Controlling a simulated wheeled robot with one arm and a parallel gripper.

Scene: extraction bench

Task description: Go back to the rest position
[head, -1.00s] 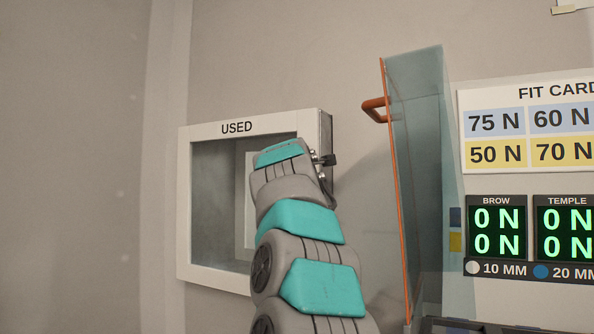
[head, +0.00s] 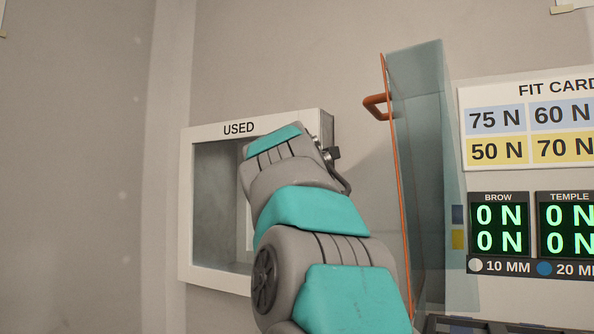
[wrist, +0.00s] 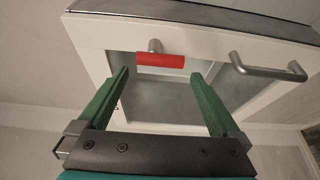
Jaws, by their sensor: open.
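My gripper (wrist: 158,78) is open in the wrist view, its two green fingers apart with nothing between their tips. In the head view my arm reaches up in front of the white-framed box marked USED (head: 187,210), and my wrist hides my fingers. In the wrist view a red cylinder (wrist: 160,61) on a short metal stem shows just beyond the fingertips, in front of a white frame (wrist: 90,35). I cannot tell how far it is from the fingers.
A bent metal handle (wrist: 268,70) is at the right of the wrist view. In the head view a clear upright panel (head: 425,150) with an orange edge and handle (head: 374,105) stands right of my arm. A fit card (head: 530,125) and green-digit displays (head: 498,228) are farther right.

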